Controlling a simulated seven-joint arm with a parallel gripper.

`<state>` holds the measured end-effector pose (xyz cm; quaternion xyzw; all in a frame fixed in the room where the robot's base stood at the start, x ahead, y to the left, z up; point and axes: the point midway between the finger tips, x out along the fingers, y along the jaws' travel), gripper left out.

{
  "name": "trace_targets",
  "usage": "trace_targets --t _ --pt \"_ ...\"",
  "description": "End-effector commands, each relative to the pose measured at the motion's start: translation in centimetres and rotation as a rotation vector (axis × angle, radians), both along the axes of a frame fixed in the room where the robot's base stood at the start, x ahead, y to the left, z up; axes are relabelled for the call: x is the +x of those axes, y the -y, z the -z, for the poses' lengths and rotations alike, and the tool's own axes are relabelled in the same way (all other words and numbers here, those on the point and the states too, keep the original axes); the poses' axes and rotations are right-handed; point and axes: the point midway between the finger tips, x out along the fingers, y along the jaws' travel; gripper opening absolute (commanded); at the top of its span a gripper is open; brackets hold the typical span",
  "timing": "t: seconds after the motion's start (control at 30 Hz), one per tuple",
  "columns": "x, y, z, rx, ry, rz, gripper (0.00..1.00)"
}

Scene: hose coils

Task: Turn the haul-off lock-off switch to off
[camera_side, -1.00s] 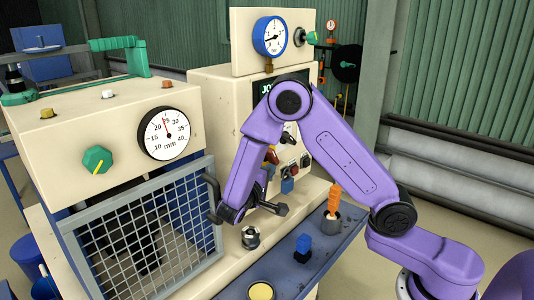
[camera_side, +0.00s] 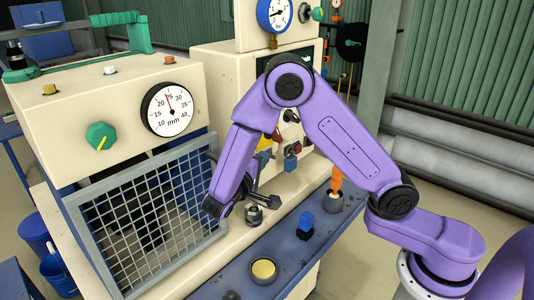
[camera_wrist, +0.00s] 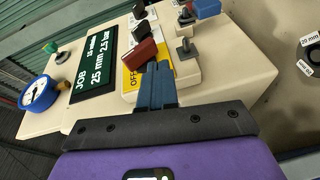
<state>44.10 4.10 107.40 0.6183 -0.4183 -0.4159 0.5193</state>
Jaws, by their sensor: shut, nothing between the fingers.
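The lock-off switch has a red handle (camera_wrist: 143,53) on a yellow plate (camera_wrist: 129,76) marked OFF. In the wrist view the handle lies slanted across the plate. In the side view the red handle and part of the yellow plate (camera_side: 264,143) show just past my forearm. My gripper (camera_wrist: 155,68) is shut and empty.
A black knob (camera_wrist: 144,29) and a JOB display (camera_wrist: 93,63) sit close by on the panel. A blue block (camera_side: 291,165) projects from the panel. On the blue shelf below stand a blue cube (camera_side: 305,225) and an orange-handled tool (camera_side: 337,181). A mesh guard (camera_side: 150,220) is left.

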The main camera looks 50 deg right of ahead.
Motion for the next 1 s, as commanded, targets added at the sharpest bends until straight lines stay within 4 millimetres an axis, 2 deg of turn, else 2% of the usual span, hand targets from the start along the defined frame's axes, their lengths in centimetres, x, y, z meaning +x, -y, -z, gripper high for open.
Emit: trace_targets --t 0.03,0.13,0.17,0.37,0.67,0.8,1.0 --pt "-0.1 -0.4 0.0 0.0 0.0 -0.001 0.07" --pt "-0.4 -0.8 -0.1 0.006 -0.007 0.002 0.39" --pt "-0.5 -0.8 -0.1 0.012 -0.014 0.004 0.43" --pt "-2.6 0.1 -0.2 0.111 -0.137 0.023 0.43" --pt "-9.8 1.5 0.5 0.44 -0.498 -0.042 0.43" --pt "-13.4 1.5 0.9 0.597 -0.649 -0.132 0.43" --pt "-16.8 0.8 1.1 0.748 -0.781 -0.251 0.43"
